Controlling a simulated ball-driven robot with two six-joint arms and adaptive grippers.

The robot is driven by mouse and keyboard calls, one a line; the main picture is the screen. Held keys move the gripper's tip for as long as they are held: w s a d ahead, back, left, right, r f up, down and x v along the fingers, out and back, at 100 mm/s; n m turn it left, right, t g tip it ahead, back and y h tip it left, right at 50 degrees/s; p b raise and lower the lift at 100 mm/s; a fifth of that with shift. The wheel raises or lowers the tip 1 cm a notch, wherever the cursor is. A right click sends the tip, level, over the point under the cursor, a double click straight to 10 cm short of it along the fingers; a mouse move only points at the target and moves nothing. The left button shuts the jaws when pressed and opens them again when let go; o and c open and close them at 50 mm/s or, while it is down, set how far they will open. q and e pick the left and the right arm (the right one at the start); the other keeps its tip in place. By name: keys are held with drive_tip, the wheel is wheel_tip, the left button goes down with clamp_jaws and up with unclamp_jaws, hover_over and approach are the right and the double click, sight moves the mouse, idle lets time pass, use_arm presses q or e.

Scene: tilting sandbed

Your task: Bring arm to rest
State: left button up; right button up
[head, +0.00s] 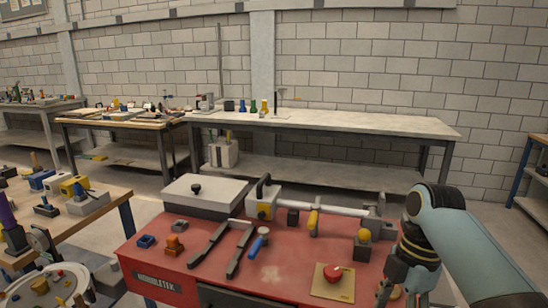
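My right arm comes in from the right edge. Its gripper (400,293) points down at the front right corner of the red workbench (190,262). The two fingers look apart, and their tips reach the bottom of the picture. A small tan thing shows between or behind them; I cannot tell whether they touch it. My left gripper is not in view.
The red bench holds a red button on a tan plate (346,294), a blue-handled tool (258,244), dark rails (208,244), a yellow-topped knob (363,237) and a grey box (205,193). A cluttered wooden table (112,212) stands left. A long bench (350,122) stands behind.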

drive_tip(key=s+d+f+m+t+h, duration=0.1)
drive_tip(key=s+d+m+t+h, duration=0.2)
drive_tip(key=s+m, duration=0.8)
drive_tip(key=s+d+r+m+t, duration=0.25)
drive_tip(key=s+r+m, duration=0.35)
drive_tip(key=s+m, duration=0.45)
drive_tip(key=s+d+f+n+g+b, duration=0.15)
drive_tip(key=f+b, duration=0.25)
drive_tip(key=f, duration=1.3)
drive_tip(key=s+d+f+b, duration=0.2)
drive_tip(key=f+b, duration=0.2)
drive_tip(key=f, duration=1.2)
drive_tip(key=s+f+g+b, duration=0.1)
drive_tip(key=s+f+b, duration=0.5)
drive_tip(key=s+f, duration=1.2)
wheel_tip(320, 180, down, 4)
drive_tip(key=shift+s+d+f, duration=0.15)
drive_tip(key=shift+s+d, duration=0.05)
drive_tip(key=shift+d, duration=0.05)
drive_tip(key=shift+g, duration=0.3)
